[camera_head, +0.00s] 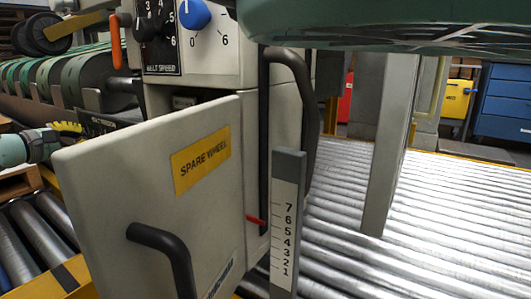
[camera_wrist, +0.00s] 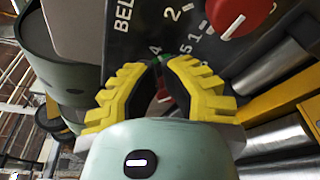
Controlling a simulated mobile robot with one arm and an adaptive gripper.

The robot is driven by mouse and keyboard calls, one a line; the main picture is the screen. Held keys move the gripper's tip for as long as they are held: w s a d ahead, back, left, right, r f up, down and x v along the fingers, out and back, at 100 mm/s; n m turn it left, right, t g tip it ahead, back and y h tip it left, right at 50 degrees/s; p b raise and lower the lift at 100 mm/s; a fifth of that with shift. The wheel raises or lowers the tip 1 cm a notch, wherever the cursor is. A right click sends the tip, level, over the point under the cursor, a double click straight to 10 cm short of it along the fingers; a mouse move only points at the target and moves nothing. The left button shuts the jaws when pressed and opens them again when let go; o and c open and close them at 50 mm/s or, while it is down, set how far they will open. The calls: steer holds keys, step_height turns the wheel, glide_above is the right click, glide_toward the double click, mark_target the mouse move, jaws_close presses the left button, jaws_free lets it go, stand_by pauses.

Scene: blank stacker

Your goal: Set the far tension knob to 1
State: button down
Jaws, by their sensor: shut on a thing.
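In the wrist view my gripper (camera_wrist: 158,68) has its yellow ridged fingers closed around a tension knob. The fingers hide most of this knob; a small red part (camera_wrist: 163,94) shows between them. Its pointer setting cannot be read. A second red knob (camera_wrist: 228,10) with a white mark stands apart to the upper right. Both are on a dark panel (camera_wrist: 140,40) lettered "BEL", with white scale numbers. In the head view my gripper (camera_head: 76,127) is at the left, behind the open white door, by a black plate (camera_head: 96,124); the knobs are not seen there.
The open "SPARE WHEEL" door (camera_head: 150,205) with a black handle stands in front of my gripper. Above are a black belt speed knob (camera_head: 147,27) and a blue knob (camera_head: 194,14). Rollers (camera_head: 45,235) run below my gripper, and more rollers (camera_head: 430,210) lie at right.

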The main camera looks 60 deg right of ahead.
steer(key=shift+w+a+r+p, duration=0.25)
steer(key=shift+r+p, duration=0.1)
steer(key=shift+p, duration=1.2)
steer(key=shift+s+r+p, duration=0.1)
steer(key=shift+p, duration=0.85)
